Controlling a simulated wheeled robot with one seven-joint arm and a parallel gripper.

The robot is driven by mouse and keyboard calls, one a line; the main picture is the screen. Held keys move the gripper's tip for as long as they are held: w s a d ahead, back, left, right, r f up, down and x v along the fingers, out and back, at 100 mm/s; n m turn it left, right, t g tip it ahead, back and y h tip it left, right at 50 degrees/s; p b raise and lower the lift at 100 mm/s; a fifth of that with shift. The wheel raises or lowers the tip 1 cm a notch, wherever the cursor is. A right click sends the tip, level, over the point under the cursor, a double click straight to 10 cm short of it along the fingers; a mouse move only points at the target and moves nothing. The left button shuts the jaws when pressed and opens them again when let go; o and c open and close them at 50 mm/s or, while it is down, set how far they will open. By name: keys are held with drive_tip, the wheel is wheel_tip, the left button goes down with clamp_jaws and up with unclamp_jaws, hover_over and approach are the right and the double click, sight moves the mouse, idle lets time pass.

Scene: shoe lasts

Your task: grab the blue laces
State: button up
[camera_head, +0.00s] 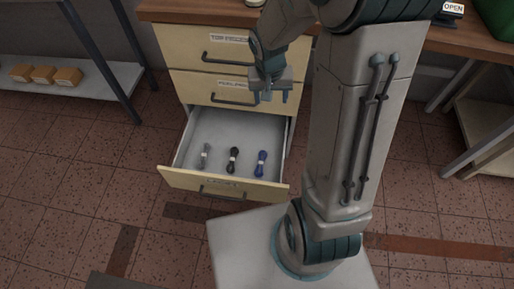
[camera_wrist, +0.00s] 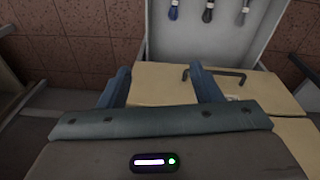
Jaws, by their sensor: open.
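The blue laces (camera_head: 261,163) lie as a small bundle with a pale band in the open bottom drawer (camera_head: 222,184), at the right of a row of three bundles. They also show at the top of the wrist view (camera_wrist: 174,10), partly cut off by the frame edge. My gripper (camera_head: 271,97) is above and behind the drawer, in front of the cabinet's upper drawers. Its two blue fingers (camera_wrist: 160,85) are spread apart with nothing between them. The gripper is apart from the laces.
Black laces (camera_head: 233,160) lie in the middle of the drawer and grey laces (camera_head: 205,156) at its left. The two upper drawers (camera_head: 226,88) are shut, with protruding handles. A shelf (camera_head: 92,85) with small boxes stands left; a wooden worktop (camera_head: 460,40) is at right.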

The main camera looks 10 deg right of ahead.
drive_tip(key=m+g+b, duration=0.1)
drive_tip(key=b, duration=0.7)
hover_over(261, 162)
wheel_tip(261, 162, down, 23)
drive_tip(key=shift+m+y, duration=0.5)
drive_tip(key=shift+y, duration=0.1)
drive_tip(key=f+b, duration=0.2)
drive_tip(key=f, duration=0.4)
drive_tip(key=f+b, duration=0.1)
drive_tip(key=f, duration=0.4)
drive_tip(key=w+f+b, duration=0.1)
drive_tip(key=f+b, duration=0.1)
drive_tip(key=f, duration=0.4)
drive_tip(key=shift+a+f+b, duration=0.2)
drive_tip(key=shift+f+b, duration=0.15)
drive_tip(key=f, duration=0.1)
drive_tip(key=f+b, duration=0.1)
drive_tip(key=s+f+b, duration=0.1)
drive_tip(key=f, duration=0.1)
drive_tip(key=shift+d+f, duration=0.1)
drive_tip(key=shift+d, duration=0.15)
drive_tip(key=shift+f+b, duration=0.4)
drive_tip(key=shift+f, duration=0.15)
drive_tip(key=c, duration=1.1)
